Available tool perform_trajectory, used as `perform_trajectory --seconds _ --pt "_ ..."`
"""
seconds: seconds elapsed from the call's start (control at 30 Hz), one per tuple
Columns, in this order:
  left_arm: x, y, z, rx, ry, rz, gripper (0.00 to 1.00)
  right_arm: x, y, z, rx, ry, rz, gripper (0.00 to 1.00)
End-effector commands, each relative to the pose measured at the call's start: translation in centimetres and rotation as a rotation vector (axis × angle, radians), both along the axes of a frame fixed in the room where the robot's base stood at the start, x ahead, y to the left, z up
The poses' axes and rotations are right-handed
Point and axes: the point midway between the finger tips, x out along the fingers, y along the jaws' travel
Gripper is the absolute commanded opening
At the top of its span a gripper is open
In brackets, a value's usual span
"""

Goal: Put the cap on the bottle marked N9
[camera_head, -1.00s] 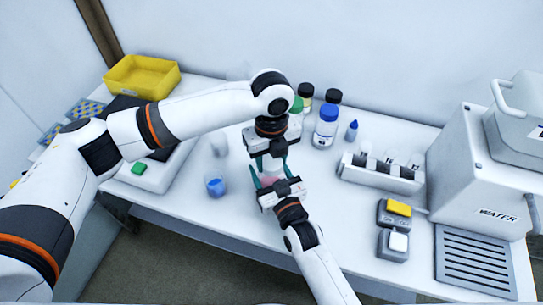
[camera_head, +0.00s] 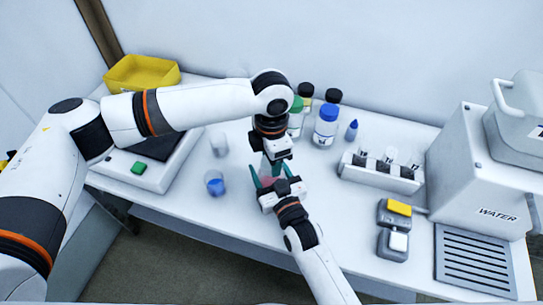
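My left gripper (camera_head: 273,168) points down from above, just behind my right gripper (camera_head: 272,180). Its fingers are seen nearly edge-on, so their opening and anything between them are unclear. My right gripper reaches in from the front with its two teal fingers apart on either side of a small pinkish thing (camera_head: 267,182). That thing is mostly hidden, and I cannot tell whether it is gripped or is a bottle. A blue-capped bottle (camera_head: 326,127) and a green-capped bottle (camera_head: 295,118) stand behind the grippers. No N9 mark is readable, and no loose cap can be made out.
Black-capped bottles (camera_head: 333,96) stand at the back. A small blue dropper bottle (camera_head: 351,131) and a vial rack (camera_head: 381,176) stand to the right, near the water unit (camera_head: 470,170). A beaker with blue liquid (camera_head: 215,184) and a clear beaker (camera_head: 219,145) stand left of the grippers.

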Motion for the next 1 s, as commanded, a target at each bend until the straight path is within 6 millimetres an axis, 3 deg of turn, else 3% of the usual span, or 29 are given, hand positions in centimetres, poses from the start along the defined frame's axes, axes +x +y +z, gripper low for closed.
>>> perform_trajectory --seconds 0.07,0.1,0.2,0.47,0.8,1.0 --pt "0.1 0.0 0.1 -0.002 -0.003 0.002 0.25 0.0 0.0 -0.1 -0.001 0.003 0.001 0.0" --pt "0.1 0.0 0.1 -0.002 -0.003 0.002 0.53 0.0 0.0 -0.1 -0.001 0.003 0.001 0.0" --pt "0.1 0.0 0.1 -0.001 -0.002 0.003 0.68 0.0 0.0 -0.1 -0.001 0.003 0.001 0.0" --pt "0.0 0.0 0.1 -0.001 0.001 0.002 0.68 0.0 0.0 -0.1 -0.001 0.003 0.0 0.0" --pt "0.0 0.0 3.9 -0.001 -0.002 0.002 0.68 0.0 0.0 -0.1 -0.001 0.003 0.0 0.0" --pt "0.0 0.0 4.6 0.0 0.0 0.003 0.68 0.0 0.0 -0.1 -0.001 0.003 0.0 0.0"
